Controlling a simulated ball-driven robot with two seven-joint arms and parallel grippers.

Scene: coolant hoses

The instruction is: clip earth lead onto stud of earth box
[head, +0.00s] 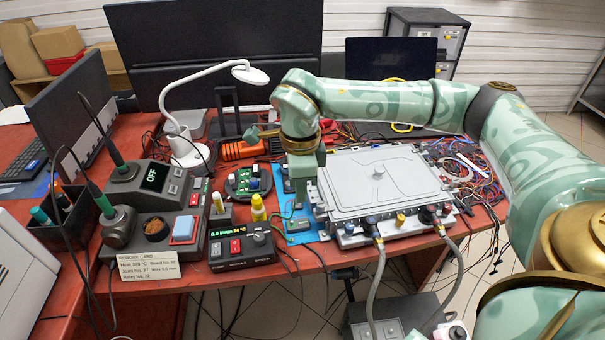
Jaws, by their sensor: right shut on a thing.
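My right gripper (305,192) points down beside the left edge of a large grey lidded box (405,185) on the red bench. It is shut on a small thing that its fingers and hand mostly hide. I take this to be the earth lead, but I cannot make out its clip or its cable. I cannot tell the earth box or its stud apart from the small dark parts near the gripper. My left gripper is not in view.
Two grey hoses (376,270) hang from the box's front ports. Loose coloured wires (465,165) lie right of the box. A white lamp (188,148) stands behind.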

